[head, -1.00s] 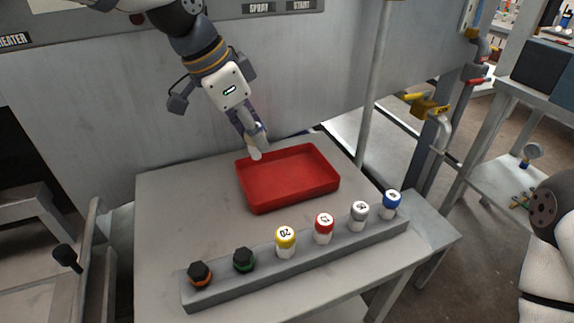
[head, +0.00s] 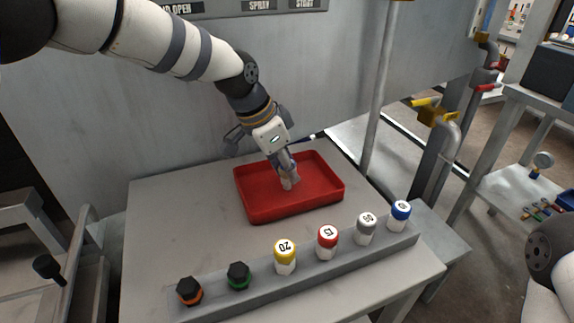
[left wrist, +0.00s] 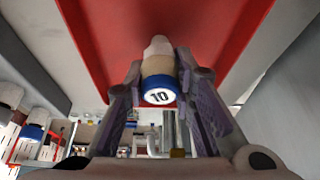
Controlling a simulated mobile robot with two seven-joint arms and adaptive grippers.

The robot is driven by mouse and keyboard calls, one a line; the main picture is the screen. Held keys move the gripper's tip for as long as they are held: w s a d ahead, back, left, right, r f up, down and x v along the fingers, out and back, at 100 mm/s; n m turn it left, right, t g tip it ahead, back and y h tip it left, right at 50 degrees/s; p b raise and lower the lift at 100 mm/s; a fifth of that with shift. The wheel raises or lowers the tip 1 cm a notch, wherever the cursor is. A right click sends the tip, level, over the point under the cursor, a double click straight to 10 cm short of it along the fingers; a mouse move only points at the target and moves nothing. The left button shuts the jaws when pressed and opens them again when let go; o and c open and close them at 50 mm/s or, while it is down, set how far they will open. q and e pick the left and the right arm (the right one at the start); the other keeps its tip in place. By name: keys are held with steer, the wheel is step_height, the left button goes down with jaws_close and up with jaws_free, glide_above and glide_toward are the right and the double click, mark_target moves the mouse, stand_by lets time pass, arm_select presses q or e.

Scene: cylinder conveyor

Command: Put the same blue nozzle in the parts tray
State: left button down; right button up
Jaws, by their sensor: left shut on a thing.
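My left gripper (head: 287,172) is over the red parts tray (head: 247,208) in the head view, pointing down inside its outline. In the left wrist view its fingers (left wrist: 160,88) are shut on a nozzle with a blue band marked 10 (left wrist: 158,92) and a pale tip. The nozzle's tip points at the red tray (left wrist: 90,40), which fills the upper part of that view. Whether the tip touches the tray floor I cannot tell. Another blue-banded nozzle (head: 400,215) stands at the right end of the rack. My right gripper is out of view.
A grey rack (head: 215,307) along the table's front holds yellow (head: 285,257), red (head: 327,242) and grey (head: 366,228) nozzles, and black-topped pieces with orange (head: 190,291) and green (head: 238,275) rings. A pole (head: 378,95) rises behind the tray. The table left of the tray is bare.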

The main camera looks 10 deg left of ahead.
arm_select(q)
steer(key=c, duration=1.3)
jaws_free()
steer(key=shift+c, duration=0.2)
steer(key=p+v, duration=0.1)
steer(key=v, duration=1.1)
steer(key=shift+r, duration=0.15)
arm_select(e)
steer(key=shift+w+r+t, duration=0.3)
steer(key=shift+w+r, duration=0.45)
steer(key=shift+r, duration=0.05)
